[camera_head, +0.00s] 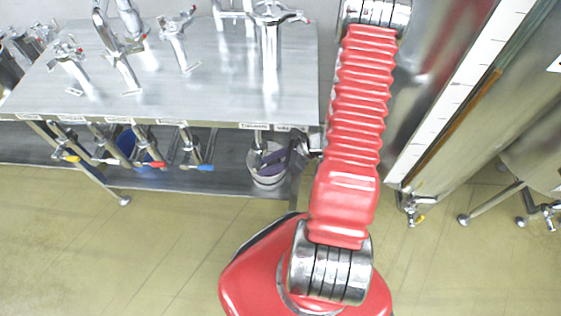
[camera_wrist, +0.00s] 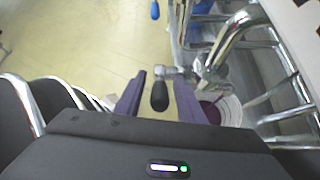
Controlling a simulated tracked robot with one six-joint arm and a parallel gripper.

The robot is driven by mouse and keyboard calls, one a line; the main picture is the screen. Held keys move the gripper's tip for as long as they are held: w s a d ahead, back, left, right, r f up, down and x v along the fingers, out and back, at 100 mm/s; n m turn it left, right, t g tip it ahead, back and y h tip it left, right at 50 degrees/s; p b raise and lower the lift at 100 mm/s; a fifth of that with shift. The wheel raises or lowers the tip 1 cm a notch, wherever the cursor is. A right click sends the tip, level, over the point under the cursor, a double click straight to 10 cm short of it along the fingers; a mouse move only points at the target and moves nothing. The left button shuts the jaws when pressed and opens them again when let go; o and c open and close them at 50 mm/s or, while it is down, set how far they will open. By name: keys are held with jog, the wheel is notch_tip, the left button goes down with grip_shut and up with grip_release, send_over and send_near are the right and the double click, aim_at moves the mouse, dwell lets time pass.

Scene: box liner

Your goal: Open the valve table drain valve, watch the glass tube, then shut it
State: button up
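The drain valve under the valve table's front edge shows in the wrist view as a small chrome body with a black handle (camera_wrist: 160,96). My gripper (camera_wrist: 158,85) is open, its two purple fingers on either side of this handle with visible gaps. In the head view the purple fingers of my gripper (camera_head: 284,158) show below the table's right front corner; the handle is hard to make out there. The valve table (camera_head: 220,90) is grey steel. A tall glass tube (camera_head: 468,122) with brownish content low in it runs beside a white scale on the tank at right.
A white bucket (camera_head: 268,177) stands below the valve, near my fingers. Valves with yellow (camera_head: 72,158), red (camera_head: 157,164) and blue (camera_head: 205,168) handles hang along the table edge to the left. Table legs and chrome pipes (camera_wrist: 232,45) are close on the right. The floor in front is clear.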

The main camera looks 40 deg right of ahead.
aim_at(276, 162)
jog(key=shift+s+d+r, duration=0.25)
jog(key=shift+d+r, duration=0.1)
jog(key=shift+v, duration=1.05)
jog(key=s+d, duration=0.7)
jog(key=d, duration=0.1)
jog(key=shift+s+d+f, duration=0.15)
jog(key=shift+s+d, duration=0.2)
jog(key=shift+d, duration=0.05)
jog(key=shift+s+d+f, duration=0.1)
jog(key=shift+s+d, duration=0.05)
jog(key=shift+s, duration=0.1)
jog(key=c, duration=0.3)
jog(key=s, duration=0.1)
jog(key=s+d+f+m+t, duration=0.1)
jog(key=shift+s+d+f, duration=0.1)
jog(key=shift+s+d, duration=0.1)
jog(key=shift+s, duration=0.1)
jog(key=c, duration=0.5)
jog(key=shift+s+d, duration=0.1)
jog(key=shift+s, duration=0.2)
grip_shut()
jog(key=shift+a+r+n+t+y, duration=0.15)
jog(key=shift+r+t+y, duration=0.15)
jog(key=shift+r+y, duration=0.15)
jog(key=shift+a+r+n+t+y, duration=0.15)
jog(key=shift+r+t+y, duration=0.2)
jog(key=shift+r, duration=0.25)
